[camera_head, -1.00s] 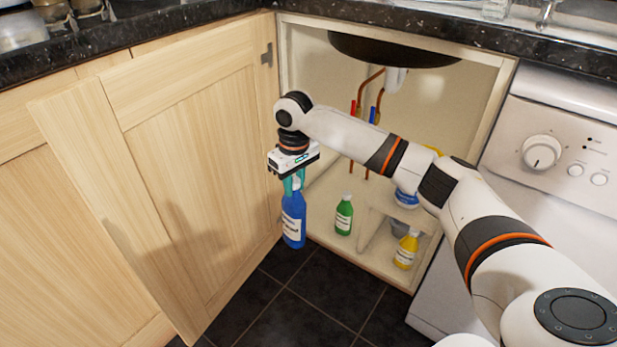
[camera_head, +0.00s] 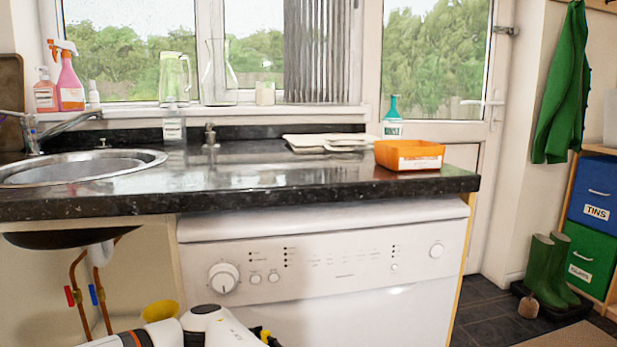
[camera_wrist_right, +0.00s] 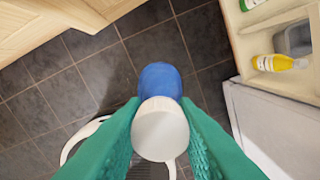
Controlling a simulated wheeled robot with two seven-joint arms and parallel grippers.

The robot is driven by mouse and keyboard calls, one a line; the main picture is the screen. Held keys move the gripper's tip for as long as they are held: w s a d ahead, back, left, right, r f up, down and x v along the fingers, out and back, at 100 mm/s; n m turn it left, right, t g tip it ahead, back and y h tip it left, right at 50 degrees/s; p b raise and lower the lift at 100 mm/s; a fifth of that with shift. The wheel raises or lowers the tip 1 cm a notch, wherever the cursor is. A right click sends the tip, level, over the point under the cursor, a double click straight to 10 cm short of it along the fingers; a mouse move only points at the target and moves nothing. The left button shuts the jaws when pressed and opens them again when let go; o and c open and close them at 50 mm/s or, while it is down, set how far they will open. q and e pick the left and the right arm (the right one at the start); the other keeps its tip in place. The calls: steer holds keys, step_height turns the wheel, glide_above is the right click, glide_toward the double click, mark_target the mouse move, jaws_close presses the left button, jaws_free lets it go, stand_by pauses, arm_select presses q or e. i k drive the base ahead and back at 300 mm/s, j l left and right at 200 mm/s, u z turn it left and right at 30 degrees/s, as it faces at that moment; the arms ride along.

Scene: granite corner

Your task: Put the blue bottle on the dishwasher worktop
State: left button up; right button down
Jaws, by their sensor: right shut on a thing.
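The blue bottle (camera_wrist_right: 160,78) shows in the right wrist view with its white cap towards the camera. My right gripper (camera_wrist_right: 160,108) is shut on it, with a green finger on each side near the cap. The bottle is over the dark tiled floor. The head view does not show the bottle or the right gripper; only part of my arm is at its bottom edge. The dishwasher worktop (camera_head: 290,178) is black granite above the white dishwasher (camera_head: 340,270). My left gripper is not in view.
An orange tray (camera_head: 410,154), a teal-topped bottle (camera_head: 392,127) and white boards (camera_head: 322,141) occupy the worktop's back and right. The sink (camera_head: 80,167) is at left. The worktop's front middle is clear. The wrist view shows a yellow bottle (camera_wrist_right: 275,63) in the cupboard.

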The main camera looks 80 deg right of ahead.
mark_target(245, 167)
steer(key=k+z, duration=0.2)
steer(key=z, duration=0.15)
steer(key=k+l+z, duration=0.1)
steer(key=z, duration=0.2)
steer(key=j+z, duration=0.1)
steer(key=z, duration=1.45)
steer(key=i+j+z, duration=0.1)
steer(key=j, duration=1.3)
